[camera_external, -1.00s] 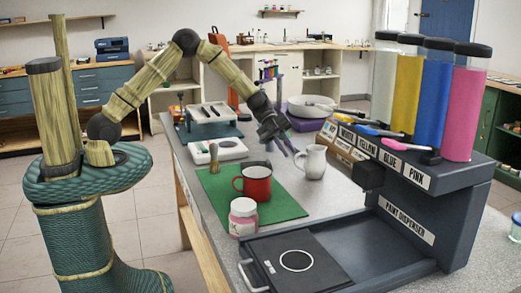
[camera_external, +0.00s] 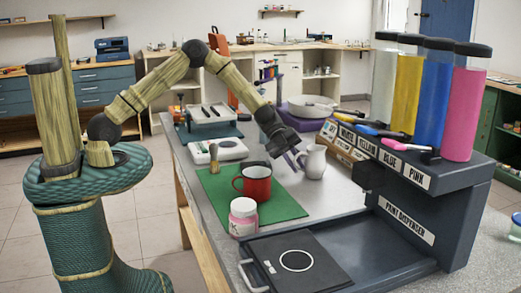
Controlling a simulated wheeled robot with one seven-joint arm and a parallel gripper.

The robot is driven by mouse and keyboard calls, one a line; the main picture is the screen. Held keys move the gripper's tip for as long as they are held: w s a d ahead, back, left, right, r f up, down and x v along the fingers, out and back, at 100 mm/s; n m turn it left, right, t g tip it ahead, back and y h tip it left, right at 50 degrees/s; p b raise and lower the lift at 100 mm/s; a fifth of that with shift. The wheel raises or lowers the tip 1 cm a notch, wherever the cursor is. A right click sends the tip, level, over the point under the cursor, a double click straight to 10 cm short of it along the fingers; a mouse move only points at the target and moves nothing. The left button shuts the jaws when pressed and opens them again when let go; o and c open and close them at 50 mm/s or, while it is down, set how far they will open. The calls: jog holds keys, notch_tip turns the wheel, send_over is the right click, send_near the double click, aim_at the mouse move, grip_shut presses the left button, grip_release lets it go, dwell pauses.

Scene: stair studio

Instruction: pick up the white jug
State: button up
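The white jug (camera_external: 316,163) stands upright on the grey table, right of the green mat and left of the paint dispenser. Its handle side faces left, toward my gripper. My gripper (camera_external: 296,160) is low, at the jug's left side, with its fingers pointing down. The fingers look apart. I cannot tell whether they are around the handle or only beside it, or whether they touch the jug.
The paint dispenser (camera_external: 440,215) rises on the right. A white bowl (camera_external: 312,107) on a purple base stands behind.

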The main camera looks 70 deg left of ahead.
jog(key=shift+w+d+f, duration=0.2)
jog(key=shift+d+f, duration=0.15)
jog(key=shift+d, duration=0.2)
jog(key=shift+c, duration=0.2)
grip_shut()
jog(key=shift+s+r, duration=0.1)
jog(key=shift+r+p, duration=0.6)
jog(key=shift+r, duration=4.35)
